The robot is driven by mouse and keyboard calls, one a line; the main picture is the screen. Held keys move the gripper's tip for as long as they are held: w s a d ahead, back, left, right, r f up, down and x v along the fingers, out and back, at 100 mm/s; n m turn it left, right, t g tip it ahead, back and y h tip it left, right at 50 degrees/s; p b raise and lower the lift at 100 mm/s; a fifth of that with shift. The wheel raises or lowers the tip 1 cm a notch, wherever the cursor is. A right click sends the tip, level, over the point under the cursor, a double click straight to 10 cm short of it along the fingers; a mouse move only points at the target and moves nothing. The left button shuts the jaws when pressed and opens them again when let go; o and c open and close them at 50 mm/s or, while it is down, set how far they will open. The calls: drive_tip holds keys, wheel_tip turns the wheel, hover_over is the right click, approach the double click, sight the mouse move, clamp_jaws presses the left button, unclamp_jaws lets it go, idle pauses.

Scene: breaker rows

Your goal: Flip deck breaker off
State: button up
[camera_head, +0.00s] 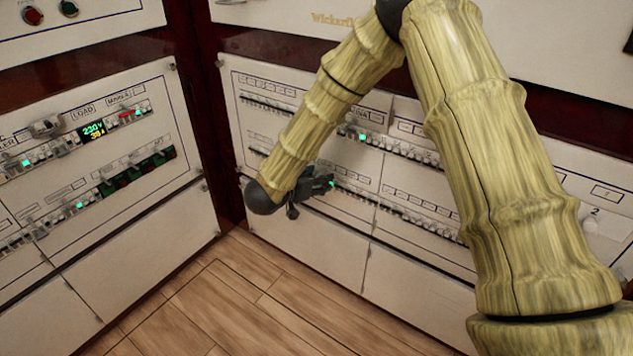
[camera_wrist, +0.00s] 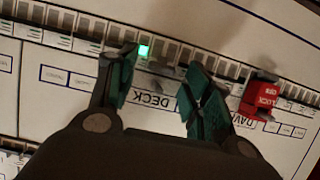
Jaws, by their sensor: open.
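The DECK label (camera_wrist: 152,101) reads upside down on the white panel in the wrist view, between my fingers. A row of small breakers (camera_wrist: 165,52) runs just beyond it, with a lit green indicator (camera_wrist: 144,50) close to my left fingertip. A grey toggle (camera_wrist: 168,70) shows between the fingertips; its position is hard to tell. My gripper (camera_wrist: 162,64) is open, with a finger on either side of this stretch of the row and nothing held. In the head view my gripper (camera_head: 320,184) is at the lower breaker row of the right-hand panel, and hides part of it.
A red lock-off piece (camera_wrist: 261,96) sits on the row right of my gripper, near the DAVIT label. In the head view, another breaker panel (camera_head: 100,255) stands at left with a lit display (camera_head: 93,131). Wooden floor (camera_head: 240,300) lies clear below.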

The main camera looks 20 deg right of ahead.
drive_tip(key=c, duration=1)
drive_tip(key=shift+c, duration=0.2)
